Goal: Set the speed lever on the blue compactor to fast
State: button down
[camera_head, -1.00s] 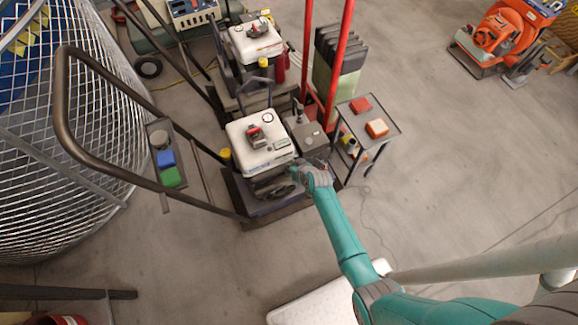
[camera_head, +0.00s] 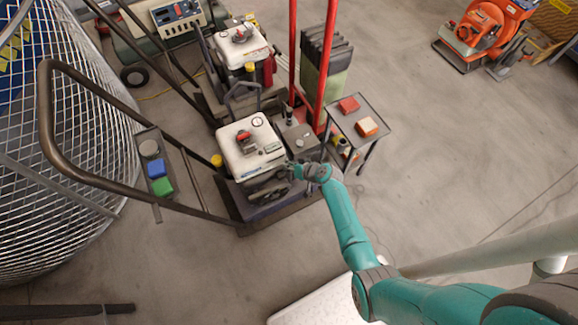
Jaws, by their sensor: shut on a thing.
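The blue compactor stands in the middle, with a white engine housing (camera_head: 246,143) on a dark blue-grey base (camera_head: 262,206). A long brown handle loop (camera_head: 60,150) rises from it on the left. My gripper (camera_head: 291,171) is at the lower right side of the engine. It is shut on a small part there, which looks like the speed lever; fingers and wrist hide most of it. The lever's exact setting is too small to tell.
A similar machine (camera_head: 240,48) stands just behind. A small cart (camera_head: 372,105) with red and orange blocks stands close to the right of my wrist. A wire mesh (camera_head: 75,150) fills the left. Red poles (camera_head: 332,65) rise behind.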

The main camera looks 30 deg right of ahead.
jog(key=c, duration=1.2)
grip_release()
jog(key=shift+o, duration=0.2)
jog(key=v, duration=1.2)
jog(key=s+a+r+t+h, duration=0.1)
jog(key=s+a+r+h, duration=0.15)
jog(key=s, duration=0.85)
jog(key=s+a+r+h, duration=0.2)
jog(key=s+a+r, duration=0.15)
jog(key=s, duration=0.65)
jog(key=s+a+r+t, duration=0.1)
jog(key=s+r, duration=0.3)
jog(key=r, duration=0.4)
jog(key=s+a+r+n+t, duration=0.1)
jog(key=s+r+t, duration=0.1)
jog(key=s+r, duration=0.3)
jog(key=s+a+r+n+t, duration=0.1)
jog(key=s+r, duration=0.3)
jog(key=r, duration=0.7)
jog(key=shift+s+a+r+t+y, duration=0.15)
jog(key=shift+s+a+t+y, duration=0.15)
jog(key=shift+a+y, duration=0.05)
